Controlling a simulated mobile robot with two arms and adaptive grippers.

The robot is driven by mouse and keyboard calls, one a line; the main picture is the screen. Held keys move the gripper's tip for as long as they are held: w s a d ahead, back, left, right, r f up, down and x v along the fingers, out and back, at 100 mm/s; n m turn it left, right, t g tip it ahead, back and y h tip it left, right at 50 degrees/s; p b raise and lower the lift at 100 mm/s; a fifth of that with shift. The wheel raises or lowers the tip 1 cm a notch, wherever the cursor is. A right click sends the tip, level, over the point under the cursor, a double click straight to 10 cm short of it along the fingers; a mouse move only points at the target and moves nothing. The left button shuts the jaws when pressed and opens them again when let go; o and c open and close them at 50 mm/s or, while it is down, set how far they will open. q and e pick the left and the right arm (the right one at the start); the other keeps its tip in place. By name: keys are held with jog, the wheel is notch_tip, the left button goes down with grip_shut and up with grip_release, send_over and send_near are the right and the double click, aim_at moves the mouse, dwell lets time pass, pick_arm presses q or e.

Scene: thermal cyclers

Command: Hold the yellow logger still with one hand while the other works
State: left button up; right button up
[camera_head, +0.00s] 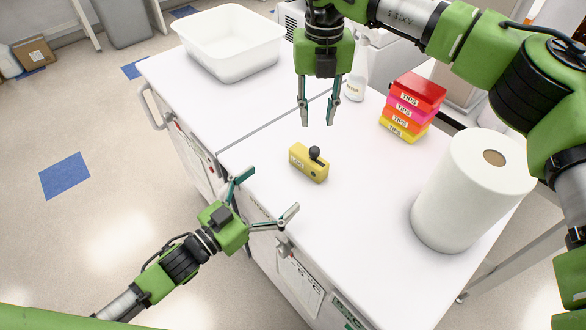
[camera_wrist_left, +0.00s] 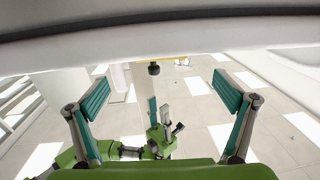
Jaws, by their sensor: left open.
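The yellow logger (camera_head: 308,163), labelled "LOG" with a black knob on top, sits on the white bench near its front edge. My left gripper (camera_head: 272,190) is open and empty at the bench's front edge, its spread fingers pointing towards the logger without touching it. In the left wrist view, the open fingers (camera_wrist_left: 163,98) frame the logger's black knob (camera_wrist_left: 154,69); only a thin yellow strip of its body shows there. My right gripper (camera_head: 317,122) points down behind the logger, fingers apart with nothing between them. It also shows in the left wrist view (camera_wrist_left: 164,130).
A stack of coloured tip boxes (camera_head: 411,107) and a large paper roll (camera_head: 472,190) stand to the right. A white tub (camera_head: 231,45) is at the back left, and a spray bottle (camera_head: 357,75) behind my right gripper. The bench around the logger is clear.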

aim_at(303, 163)
pick_arm(q)
jog(key=x, duration=1.1)
jog(key=shift+c, duration=0.4)
jog(key=shift+a, duration=0.1)
jog(key=c, duration=1.2)
